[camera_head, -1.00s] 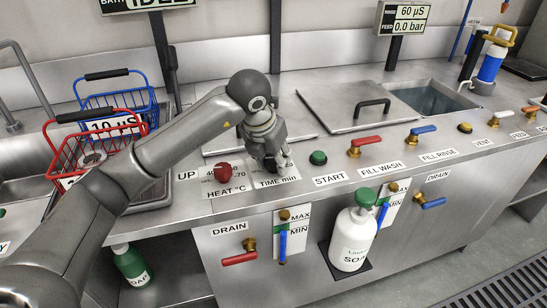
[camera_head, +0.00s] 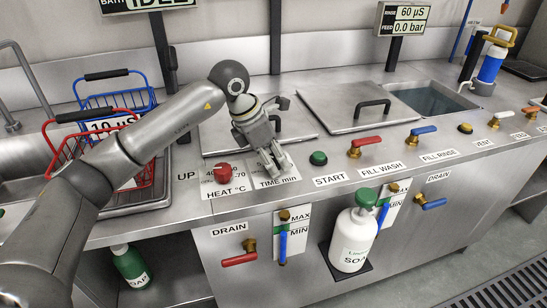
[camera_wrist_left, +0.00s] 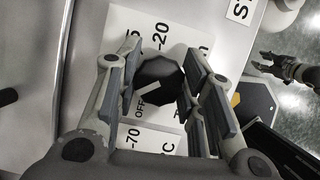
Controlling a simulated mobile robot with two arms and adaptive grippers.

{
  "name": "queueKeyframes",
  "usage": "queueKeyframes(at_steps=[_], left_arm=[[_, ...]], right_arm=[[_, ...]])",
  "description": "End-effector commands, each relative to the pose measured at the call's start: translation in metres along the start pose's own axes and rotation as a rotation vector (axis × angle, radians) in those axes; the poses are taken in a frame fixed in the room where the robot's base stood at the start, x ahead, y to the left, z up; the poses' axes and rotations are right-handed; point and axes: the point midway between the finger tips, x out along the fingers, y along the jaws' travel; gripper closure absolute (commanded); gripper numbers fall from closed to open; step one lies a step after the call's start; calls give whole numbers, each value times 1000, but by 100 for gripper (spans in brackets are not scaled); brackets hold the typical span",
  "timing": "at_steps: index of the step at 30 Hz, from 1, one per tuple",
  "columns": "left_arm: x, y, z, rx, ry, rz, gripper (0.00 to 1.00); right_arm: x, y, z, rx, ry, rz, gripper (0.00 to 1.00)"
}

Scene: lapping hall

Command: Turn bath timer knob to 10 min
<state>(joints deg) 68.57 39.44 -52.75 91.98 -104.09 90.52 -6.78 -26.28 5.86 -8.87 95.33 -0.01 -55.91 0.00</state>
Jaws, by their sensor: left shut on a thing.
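The black timer knob (camera_wrist_left: 160,78) sits on the TIME min plate (camera_head: 290,181), just right of the red HEAT knob (camera_head: 223,171). In the left wrist view the knob is between my left gripper's fingers, and its pale pointer line points toward the OFF mark (camera_wrist_left: 141,112). A 20 mark shows on the far side; the 10 mark cannot be made out. My left gripper (camera_head: 275,163) is shut on the knob, which its fingers mostly hide in the head view. A dark hand at the right of the left wrist view looks like my right gripper (camera_wrist_left: 275,63); its jaw state is unclear.
The green START button (camera_head: 318,158) is close to the right of the plate. Lidded baths (camera_head: 340,92) lie behind. A red basket (camera_head: 60,160) stands left, and a white soap bottle (camera_head: 353,243) hangs at the front. Red and blue valve levers line the counter's right part.

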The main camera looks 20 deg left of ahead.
Motion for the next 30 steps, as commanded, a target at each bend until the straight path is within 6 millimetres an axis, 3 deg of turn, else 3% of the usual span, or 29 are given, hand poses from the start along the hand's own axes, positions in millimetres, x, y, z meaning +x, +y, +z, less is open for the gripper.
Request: queueKeyframes(at_steps=[18,30], left_arm=[[-2,1,2,489,-3,-200,88],[-2,1,1,630,-2,-257,88]], right_arm=[[34,-2,33,-6,-32,-3,59],[42,-2,42,-7,-38,-3,59]])
